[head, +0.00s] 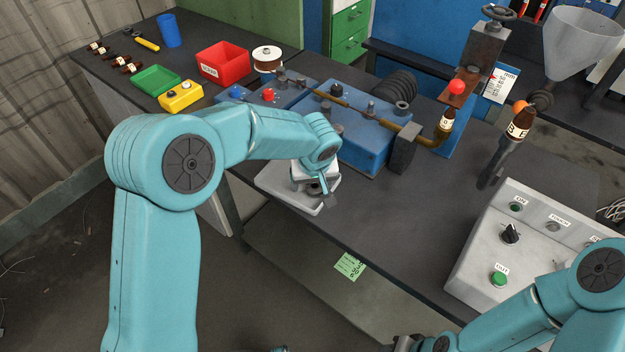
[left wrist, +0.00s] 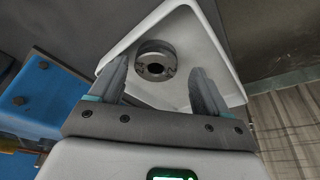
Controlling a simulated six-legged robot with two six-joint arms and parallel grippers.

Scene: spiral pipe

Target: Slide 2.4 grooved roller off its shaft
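My left gripper (head: 328,197) is over the pale tray (head: 272,190) at the table's front edge. The blue machine (head: 372,150) stands behind the gripper. Of my right gripper, only a dark part (head: 405,342) shows at the bottom edge.
A red bin (head: 222,64), green tray (head: 155,79), yellow button box (head: 181,96), wire spool (head: 267,58) and blue cup (head: 169,30) stand at the back left. A grey control box (head: 480,265) stands right.

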